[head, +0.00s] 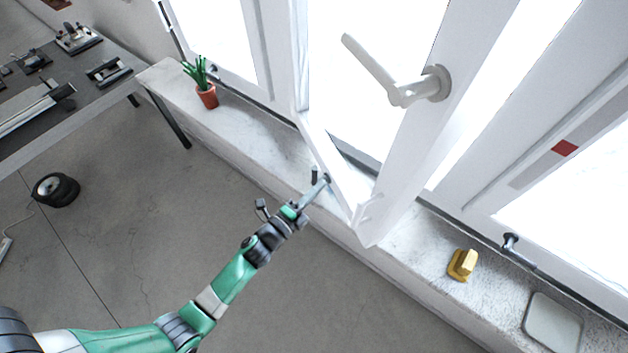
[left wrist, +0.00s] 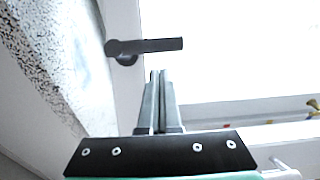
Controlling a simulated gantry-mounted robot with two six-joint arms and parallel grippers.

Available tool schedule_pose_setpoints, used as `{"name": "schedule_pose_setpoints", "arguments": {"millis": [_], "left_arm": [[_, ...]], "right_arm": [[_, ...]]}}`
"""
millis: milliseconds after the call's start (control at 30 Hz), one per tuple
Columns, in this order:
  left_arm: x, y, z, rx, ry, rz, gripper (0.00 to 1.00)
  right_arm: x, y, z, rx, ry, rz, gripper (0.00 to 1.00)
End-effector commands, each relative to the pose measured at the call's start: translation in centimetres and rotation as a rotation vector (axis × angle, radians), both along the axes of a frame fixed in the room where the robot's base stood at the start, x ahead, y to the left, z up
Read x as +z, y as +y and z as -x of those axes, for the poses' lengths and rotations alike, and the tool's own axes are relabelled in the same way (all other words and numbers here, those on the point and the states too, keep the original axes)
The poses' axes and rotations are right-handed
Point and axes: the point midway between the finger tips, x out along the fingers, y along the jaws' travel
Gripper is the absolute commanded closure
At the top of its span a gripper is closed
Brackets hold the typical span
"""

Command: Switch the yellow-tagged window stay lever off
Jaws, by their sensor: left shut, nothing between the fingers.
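A dark window stay lever (head: 314,175) stands at the sill by the open window's frame, just beside the tips of my left gripper (head: 325,179). In the left wrist view the dark lever (left wrist: 150,46) points right from its round pivot, just beyond the closed fingertips (left wrist: 157,73). I cannot tell whether they touch it. The left gripper is shut and empty. No yellow tag shows clearly on this lever. Another dark stay lever (head: 514,248) sits on the right window, below a red tag (head: 565,148). My right gripper is not in view.
The open window sash (head: 400,185) with a large grey handle (head: 400,88) stands over the sill close to my left gripper. A potted plant (head: 207,95), a yellow block (head: 462,265) and a pale square plate (head: 553,323) rest on the sill. A workbench (head: 60,130) stands left.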

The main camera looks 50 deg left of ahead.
Motion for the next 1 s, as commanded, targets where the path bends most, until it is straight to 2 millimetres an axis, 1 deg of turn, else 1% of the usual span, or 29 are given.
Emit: {"name": "schedule_pose_setpoints", "arguments": {"millis": [33,200,567,767,1000], "left_arm": [[0.3,0.6,-0.1,0.003,0.001,-0.002,1.00],[0.0,1.3,-0.2,-0.001,0.000,-0.001,1.00],[0.0,1.3,-0.1,-0.002,0.001,0.002,1.00],[0.3,1.3,-0.2,-0.002,0.012,0.035,1.00],[0.3,1.3,-0.2,-0.002,0.022,0.064,1.00]], "right_arm": [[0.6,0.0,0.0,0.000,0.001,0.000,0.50],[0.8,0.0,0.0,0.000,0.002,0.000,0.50],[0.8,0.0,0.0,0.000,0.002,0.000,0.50],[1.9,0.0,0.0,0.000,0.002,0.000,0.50],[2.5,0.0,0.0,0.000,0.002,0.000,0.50]]}}
